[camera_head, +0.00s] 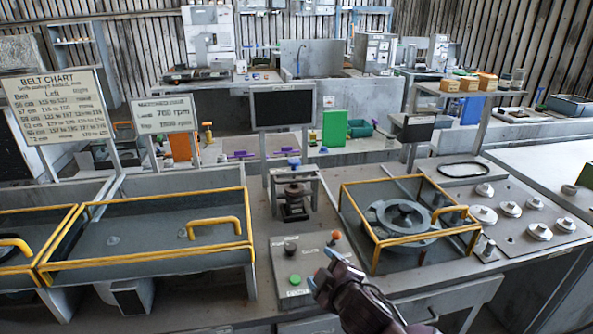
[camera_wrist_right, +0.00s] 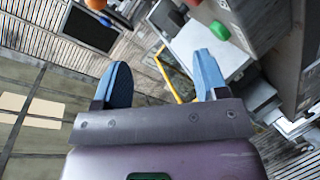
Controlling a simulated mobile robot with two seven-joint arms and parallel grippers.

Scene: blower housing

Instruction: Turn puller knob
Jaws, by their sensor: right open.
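A small puller-like stand (camera_head: 293,202) with a blue knob (camera_head: 294,162) on top stands upright at the middle of the bench in the head view. In front of it a grey control panel (camera_head: 313,262) carries a dark round knob (camera_head: 290,248), an orange-red button (camera_head: 336,236) and a green button (camera_head: 295,281). I cannot tell which knob is the puller knob. My right gripper (camera_head: 322,269) is over the panel's right side, apart from both knobs. In the right wrist view its blue fingers (camera_wrist_right: 163,80) are spread with nothing between them. My left gripper is out of view.
A yellow-framed guard (camera_head: 376,246) surrounds a round grey housing (camera_head: 402,219) to the right. Another yellow-railed tray (camera_head: 160,262) stands left. Several metal knobs (camera_head: 510,208) sit on the far-right panel. A dark screen (camera_head: 282,106) stands behind the stand.

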